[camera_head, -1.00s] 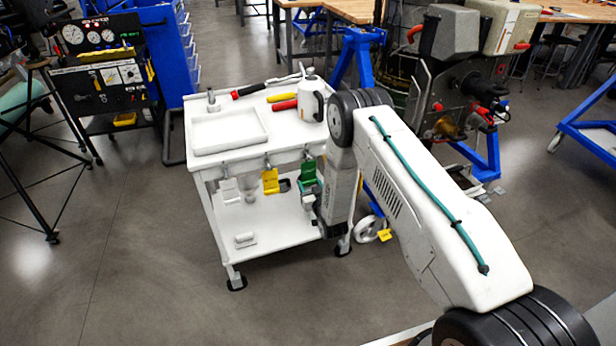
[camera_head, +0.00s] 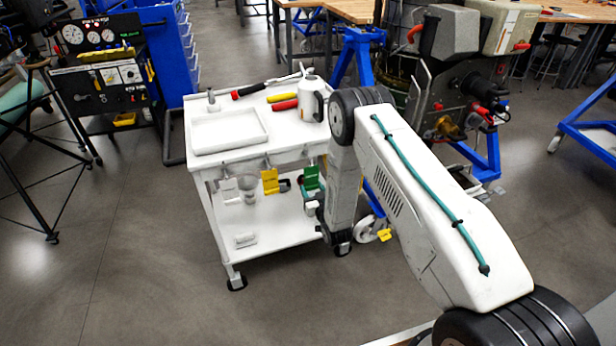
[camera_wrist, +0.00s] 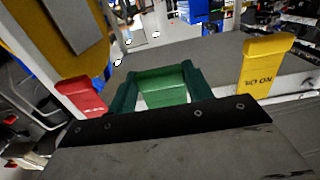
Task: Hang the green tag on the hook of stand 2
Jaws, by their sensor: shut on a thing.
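The green tag (camera_head: 312,178) is at the front edge of the white cart (camera_head: 231,172), to the right of a yellow tag (camera_head: 270,181). My gripper (camera_head: 311,205) is at its lower end, partly hidden by my arm. In the wrist view the green tag (camera_wrist: 163,86) sits between dark green fingers, and my gripper (camera_wrist: 160,98) is shut on it. Whether the tag still touches its hook on the cart is too small to tell. Blue stands (camera_head: 487,150) show at the right; no number for stand 2 is legible.
A white tag (camera_head: 230,190) hangs left of the yellow one. A red tag (camera_wrist: 80,97) is near my gripper in the wrist view. The cart top holds a tray (camera_head: 228,131), tools and a white jug (camera_head: 312,98). Floor in front of the cart is clear.

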